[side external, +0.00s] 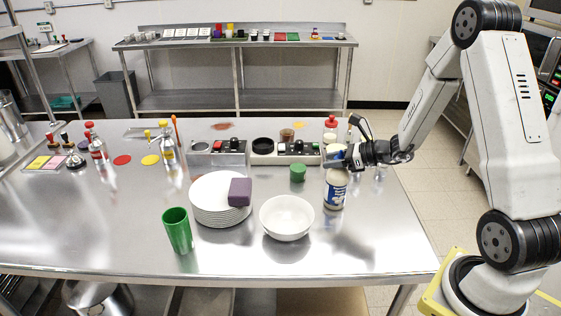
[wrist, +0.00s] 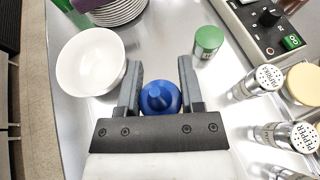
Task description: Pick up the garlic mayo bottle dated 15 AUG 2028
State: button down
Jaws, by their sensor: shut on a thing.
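The bottle in my grip shows a blue cap with a pointed nozzle (wrist: 158,98) in the wrist view. In the side view its cream body with a blue and white label (side external: 335,191) stands upright at the right of the table, right of the white bowl. My gripper (side external: 345,163) is at its upper part in the side view and covers its cap. In the wrist view my gripper (wrist: 159,92) has a finger on each side of the bottle and is shut on it. No date can be read. I cannot tell whether its base touches the table.
The white bowl (side external: 287,217), stacked plates (side external: 220,214) with a purple block (side external: 240,191) and a green cup (side external: 177,230) stand left. A small green jar (side external: 298,172) is close by. Shakers (wrist: 262,82) and a cream-topped jar (wrist: 304,84) crowd the wrist view's right.

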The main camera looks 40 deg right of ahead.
jog(key=shift+r, duration=0.2)
notch_tip(320, 180, up, 10)
jog(key=shift+f, duration=0.15)
dwell(0.6)
dwell(0.5)
